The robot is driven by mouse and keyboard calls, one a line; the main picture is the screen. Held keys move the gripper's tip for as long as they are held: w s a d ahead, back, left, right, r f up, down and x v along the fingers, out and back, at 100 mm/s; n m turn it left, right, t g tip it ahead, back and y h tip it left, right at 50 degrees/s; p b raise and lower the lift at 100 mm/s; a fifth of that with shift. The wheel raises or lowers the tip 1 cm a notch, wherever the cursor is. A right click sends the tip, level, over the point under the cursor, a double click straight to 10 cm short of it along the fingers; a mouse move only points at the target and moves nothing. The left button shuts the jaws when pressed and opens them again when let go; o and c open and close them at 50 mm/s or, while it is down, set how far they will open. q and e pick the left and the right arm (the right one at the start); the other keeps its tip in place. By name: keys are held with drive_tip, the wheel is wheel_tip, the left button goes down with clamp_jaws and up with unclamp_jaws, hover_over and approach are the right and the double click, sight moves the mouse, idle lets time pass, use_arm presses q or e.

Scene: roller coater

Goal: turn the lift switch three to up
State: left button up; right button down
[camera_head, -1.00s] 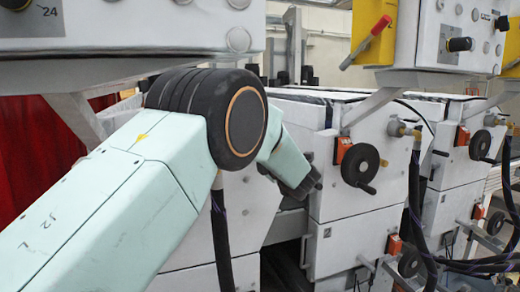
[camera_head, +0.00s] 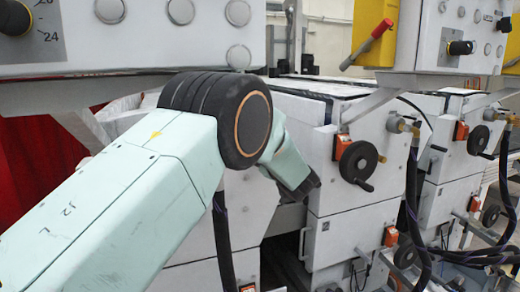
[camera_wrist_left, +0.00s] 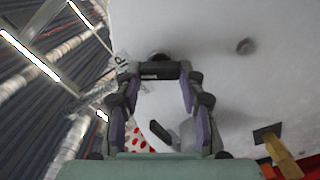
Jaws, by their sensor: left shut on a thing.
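In the left wrist view my left gripper (camera_wrist_left: 158,76) has its fingers closed in on a small dark switch (camera_wrist_left: 158,70) on a pale grey panel (camera_wrist_left: 215,35). Part of a printed label (camera_wrist_left: 122,62) shows just left of the fingertips; it seems to end in "P". The switch's exact setting and number cannot be read. In the head view my left arm reaches in from the left, and its gripper is not clearly visible there. My right gripper is in neither view.
In the head view, grey machine units with black handwheels (camera_head: 358,162) stand to the right, hoses hanging beside them. Control panels (camera_head: 150,30) with buttons and knobs are overhead. A red-handled lever (camera_head: 366,44) sits on a yellow box. A dark gap lies between the units.

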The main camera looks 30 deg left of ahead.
use_arm(q)
drive_tip(key=shift+f, duration=0.15)
drive_tip(key=o, duration=1.2)
drive_tip(key=shift+d, duration=0.15)
drive_tip(key=shift+c, duration=0.2)
drive_tip(key=v, duration=0.7)
drive_tip(key=shift+s, duration=0.15)
drive_tip(key=shift+d, duration=0.1)
